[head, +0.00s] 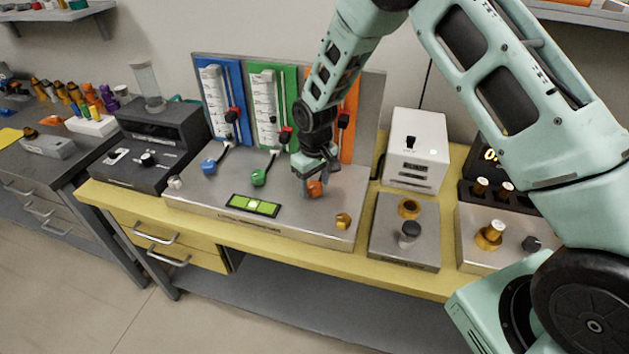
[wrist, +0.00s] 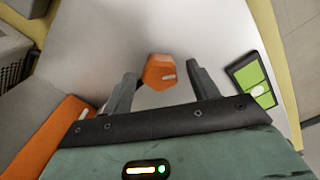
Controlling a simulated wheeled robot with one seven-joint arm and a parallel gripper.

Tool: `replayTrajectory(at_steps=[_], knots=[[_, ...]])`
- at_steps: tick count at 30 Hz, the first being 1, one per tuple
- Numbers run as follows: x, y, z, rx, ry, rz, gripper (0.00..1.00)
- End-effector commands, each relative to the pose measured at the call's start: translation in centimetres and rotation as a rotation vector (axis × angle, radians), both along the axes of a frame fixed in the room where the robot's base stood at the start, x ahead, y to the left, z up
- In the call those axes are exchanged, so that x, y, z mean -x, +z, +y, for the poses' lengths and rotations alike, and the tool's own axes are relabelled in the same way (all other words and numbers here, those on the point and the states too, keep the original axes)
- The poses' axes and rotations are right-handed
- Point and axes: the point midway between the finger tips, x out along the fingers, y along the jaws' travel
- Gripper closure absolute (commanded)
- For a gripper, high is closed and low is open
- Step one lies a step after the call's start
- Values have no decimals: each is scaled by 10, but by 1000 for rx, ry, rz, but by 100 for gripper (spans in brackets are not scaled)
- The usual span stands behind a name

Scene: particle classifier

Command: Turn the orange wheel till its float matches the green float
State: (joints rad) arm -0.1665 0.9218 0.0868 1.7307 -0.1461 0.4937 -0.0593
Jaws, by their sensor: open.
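The orange wheel (head: 315,189) sits on the metal base plate of the device, below the orange panel (head: 349,122). My gripper (head: 314,174) is right above and behind the wheel, pointing down. In the wrist view the orange wheel (wrist: 159,71) lies between and just beyond the two open fingers of my gripper (wrist: 158,80), apart from both. A dark float (head: 344,120) shows on the orange panel, partly beside my arm. My arm hides much of the orange scale.
A blue wheel (head: 209,166) and a green wheel (head: 259,177) stand left of my gripper. A level with a green window (head: 254,205) and a brass knob (head: 343,221) lie near the front edge. A white box (head: 415,150) stands to the right.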

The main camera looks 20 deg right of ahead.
Motion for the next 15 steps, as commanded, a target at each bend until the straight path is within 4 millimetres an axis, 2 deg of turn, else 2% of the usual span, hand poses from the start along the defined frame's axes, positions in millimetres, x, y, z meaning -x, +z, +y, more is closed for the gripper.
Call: replayTrajectory(at_steps=[4, 7, 15], knots=[[0, 5, 0, 0, 0, -1, 41], [-1, 18, 0, -1, 0, -3, 41], [-1, 78, 0, 0, 0, -5, 41]])
